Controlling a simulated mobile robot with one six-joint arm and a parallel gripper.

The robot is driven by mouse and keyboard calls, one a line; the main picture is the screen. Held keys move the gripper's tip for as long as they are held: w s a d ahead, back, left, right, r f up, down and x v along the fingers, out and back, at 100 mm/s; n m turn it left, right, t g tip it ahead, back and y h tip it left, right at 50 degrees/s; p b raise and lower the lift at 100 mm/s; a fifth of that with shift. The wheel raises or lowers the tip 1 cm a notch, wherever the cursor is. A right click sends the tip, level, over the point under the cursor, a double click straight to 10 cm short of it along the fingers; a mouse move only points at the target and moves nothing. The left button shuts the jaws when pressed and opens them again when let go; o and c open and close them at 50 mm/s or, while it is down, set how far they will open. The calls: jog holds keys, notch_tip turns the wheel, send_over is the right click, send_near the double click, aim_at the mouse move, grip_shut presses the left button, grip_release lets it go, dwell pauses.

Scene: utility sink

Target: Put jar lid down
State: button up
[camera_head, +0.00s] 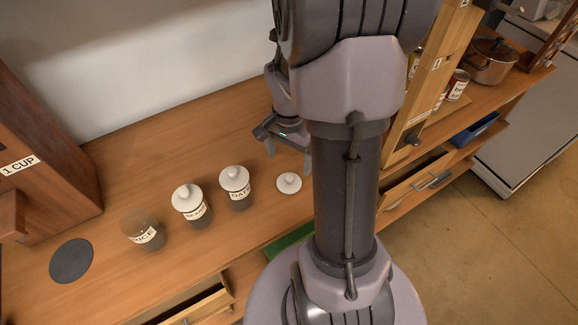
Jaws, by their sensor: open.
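A white jar lid (289,183) with a round knob lies on the wooden counter, right of the jars. My gripper (285,153) is open above and just behind the lid, with nothing seen between its fingers. The rice jar (147,232) at the left stands without a lid. Two more labelled jars, the middle jar (198,212) and the oats jar (240,199), have white lids on. My arm hides part of the counter to the right of the lid.
A dark round disc (71,261) lies on the counter at the left, near a wooden dispenser (40,150) marked 1 CUP. Drawers (195,305) stand open below the front edge. A pot (490,62) and a can (457,86) stand at the far right. The counter behind the jars is clear.

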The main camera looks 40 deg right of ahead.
jog(key=a+r+n+t, duration=0.3)
jog(key=a+r+n, duration=0.2)
jog(key=a+r, duration=0.8)
jog(key=s+a+r+n+t+y, duration=0.25)
jog(key=s+a+r+n, duration=0.45)
jog(key=a, duration=0.4)
notch_tip(320, 180, down, 10)
jog(key=m+b, duration=0.1)
jog(key=b, duration=0.9)
jog(key=shift+f, duration=0.15)
